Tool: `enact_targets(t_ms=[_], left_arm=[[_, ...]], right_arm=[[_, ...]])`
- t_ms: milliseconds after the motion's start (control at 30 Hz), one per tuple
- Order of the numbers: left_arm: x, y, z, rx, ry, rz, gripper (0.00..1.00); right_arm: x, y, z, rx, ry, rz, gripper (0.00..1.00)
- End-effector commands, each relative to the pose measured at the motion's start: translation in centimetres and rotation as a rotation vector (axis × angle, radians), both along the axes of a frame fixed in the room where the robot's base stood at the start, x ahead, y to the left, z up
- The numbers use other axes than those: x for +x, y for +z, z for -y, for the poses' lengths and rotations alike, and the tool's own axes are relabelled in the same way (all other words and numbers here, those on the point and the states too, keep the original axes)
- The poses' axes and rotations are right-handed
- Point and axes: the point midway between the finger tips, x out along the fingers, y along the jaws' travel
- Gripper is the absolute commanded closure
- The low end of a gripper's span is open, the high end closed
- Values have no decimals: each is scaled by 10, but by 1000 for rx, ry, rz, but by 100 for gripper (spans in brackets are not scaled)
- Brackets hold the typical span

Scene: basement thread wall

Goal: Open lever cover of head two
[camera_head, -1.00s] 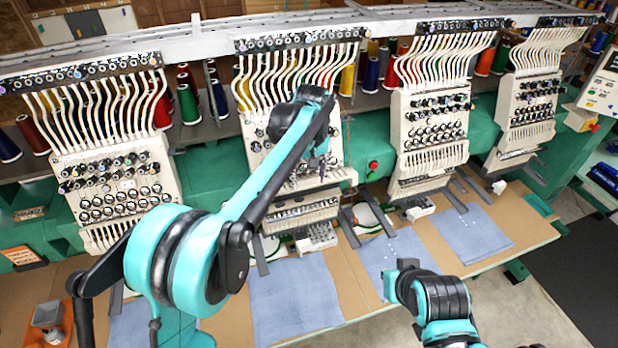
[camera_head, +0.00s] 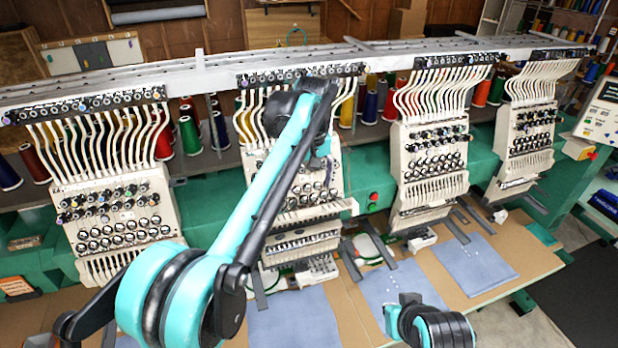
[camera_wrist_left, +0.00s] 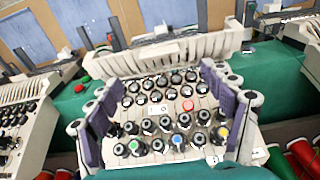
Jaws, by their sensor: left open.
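Head two (camera_head: 262,165) is the second cream panel from the left in the head view, with rows of dark knobs. A ribbed cream strip (camera_head: 305,214), which looks like its lever cover, runs below the knobs; it also shows across the top of the left wrist view (camera_wrist_left: 178,52). My left gripper (camera_head: 318,165) is in front of head two's knob area, partly hidden by my own arm. In the left wrist view its purple-padded fingers (camera_wrist_left: 158,105) are wide apart, with knobs between them and nothing held. The ribbed strip lies beyond the fingers. My right gripper is not visible.
Heads one (camera_head: 115,215) and three (camera_head: 432,160) stand on either side with gaps between. Blue cloths (camera_head: 295,318) lie on the table below. A red button (camera_head: 374,197) sits on the green beam right of head two. Thread cones (camera_head: 190,136) stand behind.

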Motion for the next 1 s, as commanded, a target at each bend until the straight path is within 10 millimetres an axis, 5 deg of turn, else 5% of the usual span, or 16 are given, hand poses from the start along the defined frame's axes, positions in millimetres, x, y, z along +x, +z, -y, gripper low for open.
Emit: enact_targets(t_ms=[200, 700, 867, 1000], left_arm=[[-1, 22, 0, 0, 0, 0, 19], [-2, 23, -1, 0, -1, 2, 19], [-15, 1, -19, -11, -21, 35, 19], [-46, -45, -53, -25, -65, 106, 19]], right_arm=[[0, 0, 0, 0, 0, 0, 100], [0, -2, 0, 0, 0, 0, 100], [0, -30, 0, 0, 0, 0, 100], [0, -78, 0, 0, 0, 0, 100]])
